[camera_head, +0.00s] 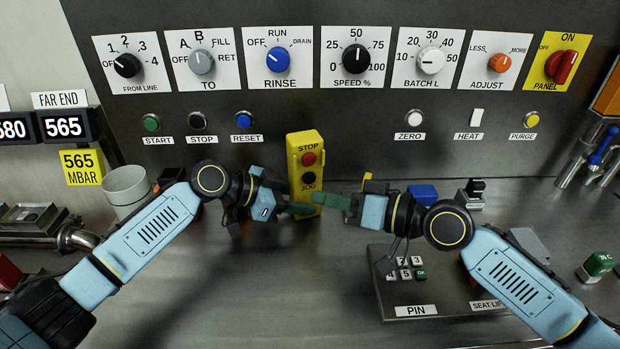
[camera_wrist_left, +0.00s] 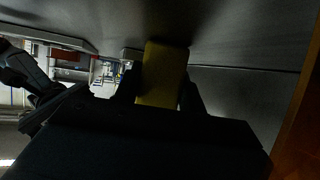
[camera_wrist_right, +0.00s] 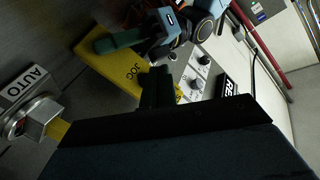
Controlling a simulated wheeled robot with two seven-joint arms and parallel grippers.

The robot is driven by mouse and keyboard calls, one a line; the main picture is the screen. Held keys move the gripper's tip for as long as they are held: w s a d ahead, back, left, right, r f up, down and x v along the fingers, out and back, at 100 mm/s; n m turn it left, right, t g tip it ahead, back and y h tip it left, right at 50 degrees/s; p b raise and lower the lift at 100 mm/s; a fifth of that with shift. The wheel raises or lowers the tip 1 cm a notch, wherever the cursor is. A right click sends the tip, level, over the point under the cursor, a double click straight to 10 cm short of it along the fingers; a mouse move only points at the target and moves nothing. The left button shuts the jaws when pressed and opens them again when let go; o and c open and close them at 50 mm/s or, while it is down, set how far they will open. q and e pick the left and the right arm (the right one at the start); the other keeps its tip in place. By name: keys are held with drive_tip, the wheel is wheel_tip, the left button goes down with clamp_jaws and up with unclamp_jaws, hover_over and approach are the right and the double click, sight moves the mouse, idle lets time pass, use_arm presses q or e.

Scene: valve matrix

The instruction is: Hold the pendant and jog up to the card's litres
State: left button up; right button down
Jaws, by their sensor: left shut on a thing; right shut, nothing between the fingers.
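The yellow pendant (camera_head: 306,143) stands upright, with a red STOP button (camera_head: 309,159) above a black JOG button (camera_head: 309,178). My left gripper (camera_head: 298,208) is shut on the pendant's lower part; the left wrist view shows the yellow body (camera_wrist_left: 162,78) between its fingers. My right gripper (camera_head: 328,200) is shut and empty, its tips at the pendant's lower right, below the JOG button. In the right wrist view the closed fingers (camera_wrist_right: 157,85) lie beside the pendant (camera_wrist_right: 106,68) and its JOG label. I cannot tell whether they touch it. No card with litres is readable.
A panel of dials stands behind, with a BATCH L dial (camera_head: 431,60) and a ZERO button (camera_head: 414,119). Left are a 565 display (camera_head: 63,126) and a yellow 565 MBAR label (camera_head: 83,167).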

sight(309, 178)
drive_tip(key=shift+s+d, duration=0.2)
drive_tip(key=shift+s, duration=0.5)
drive_tip(key=shift+s+d, duration=0.2)
drive_tip(key=shift+s, duration=0.45)
idle(2.0)
drive_tip(key=s, duration=0.2)
drive_tip(key=s+d, duration=0.1)
drive_tip(key=shift+s, duration=0.35)
drive_tip(key=shift+w, duration=0.15)
drive_tip(key=w+a, duration=0.2)
drive_tip(key=w, duration=0.6)
drive_tip(key=shift+a, duration=0.25)
drive_tip(key=shift+w, duration=0.2)
idle(1.6)
drive_tip(key=shift+w+a, duration=0.1)
drive_tip(key=shift+w, duration=0.2)
